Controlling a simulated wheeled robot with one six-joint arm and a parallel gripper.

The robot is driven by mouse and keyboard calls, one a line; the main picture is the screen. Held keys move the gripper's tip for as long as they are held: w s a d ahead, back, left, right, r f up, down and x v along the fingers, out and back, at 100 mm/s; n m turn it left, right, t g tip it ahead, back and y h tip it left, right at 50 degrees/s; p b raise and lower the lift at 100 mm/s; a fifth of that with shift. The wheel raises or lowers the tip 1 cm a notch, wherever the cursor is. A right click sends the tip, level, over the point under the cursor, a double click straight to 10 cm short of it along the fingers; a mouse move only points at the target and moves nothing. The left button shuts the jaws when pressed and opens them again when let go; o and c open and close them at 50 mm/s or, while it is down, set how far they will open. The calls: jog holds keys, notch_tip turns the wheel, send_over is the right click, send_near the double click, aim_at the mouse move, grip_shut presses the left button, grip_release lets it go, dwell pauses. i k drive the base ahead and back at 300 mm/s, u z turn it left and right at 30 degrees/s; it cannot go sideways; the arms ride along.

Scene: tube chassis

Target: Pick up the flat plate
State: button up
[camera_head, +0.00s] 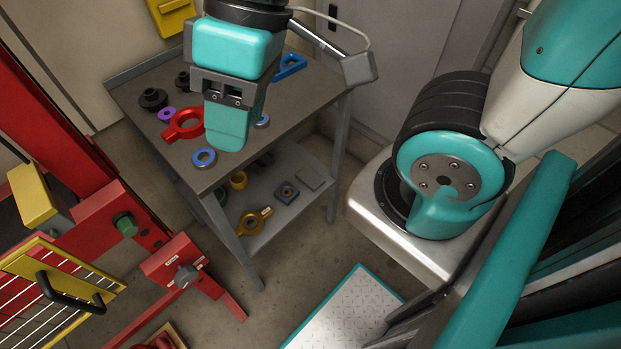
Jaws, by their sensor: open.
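A thin, flat grey square plate (310,177) lies on the lower shelf of the grey workbench, near the shelf's right end. My gripper (227,135) is at the upper middle, pointing down in front of the bench top, well above and to the left of the plate. Its teal fingers are open, and nothing shows between them. The fingers overlap in this view, so the gap is hard to see. The gripper hides part of the bench top and what lies there.
The bench top (150,128) holds a red ring with a handle (186,125), a blue ring (204,158) and a blue triangle (290,66). The lower shelf (282,214) also holds a dark square block (286,192) and a yellow ring piece (253,220). A red frame (60,120) stands left.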

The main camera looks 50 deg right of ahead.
aim_at(308, 177)
jog(key=z, duration=1.85)
jog(key=k, duration=0.9)
jog(key=u, duration=1.15)
jog(key=i, duration=0.5)
jog(key=u, duration=0.05)
